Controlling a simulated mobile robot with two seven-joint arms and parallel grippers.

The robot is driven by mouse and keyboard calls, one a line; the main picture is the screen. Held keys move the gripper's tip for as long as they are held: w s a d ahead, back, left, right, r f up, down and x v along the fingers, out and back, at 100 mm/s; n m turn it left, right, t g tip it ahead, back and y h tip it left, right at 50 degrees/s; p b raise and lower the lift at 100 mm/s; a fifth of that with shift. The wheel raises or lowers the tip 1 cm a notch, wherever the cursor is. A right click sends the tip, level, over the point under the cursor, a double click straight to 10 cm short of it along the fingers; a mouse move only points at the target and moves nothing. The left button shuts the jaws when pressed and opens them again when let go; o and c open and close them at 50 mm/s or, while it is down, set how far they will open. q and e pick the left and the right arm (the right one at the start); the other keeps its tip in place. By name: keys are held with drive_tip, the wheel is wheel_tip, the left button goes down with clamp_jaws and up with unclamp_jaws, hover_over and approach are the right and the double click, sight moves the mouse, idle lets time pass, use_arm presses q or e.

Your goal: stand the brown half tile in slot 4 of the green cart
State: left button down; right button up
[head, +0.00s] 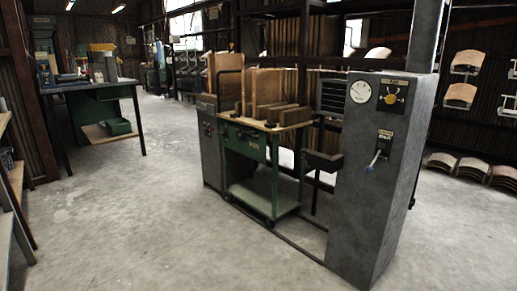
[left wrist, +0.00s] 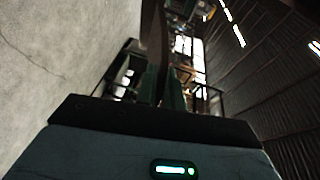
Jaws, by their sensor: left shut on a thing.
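The green cart (head: 246,143) stands in the middle of the head view, beside the grey control column. Tall light-brown boards stand upright at the left of its top, and lower brown pieces (head: 282,114) stand towards the right. Slot numbers are too small to read, so I cannot pick out slot 4. In the left wrist view my left gripper (left wrist: 165,92) is shut on a dark brown, narrow piece (left wrist: 154,35), seen nearly edge-on and in shadow; it appears to be the brown half tile. My left gripper does not show in the head view. My right gripper is in neither view.
A grey control column (head: 372,190) with a gauge and lever stands right of the cart. A green workbench (head: 95,85) with tools is at the far left. A rack edge (head: 14,190) is at the near left. Concrete floor in front of the cart is clear.

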use_arm(q)
drive_tip(key=shift+r, duration=0.15)
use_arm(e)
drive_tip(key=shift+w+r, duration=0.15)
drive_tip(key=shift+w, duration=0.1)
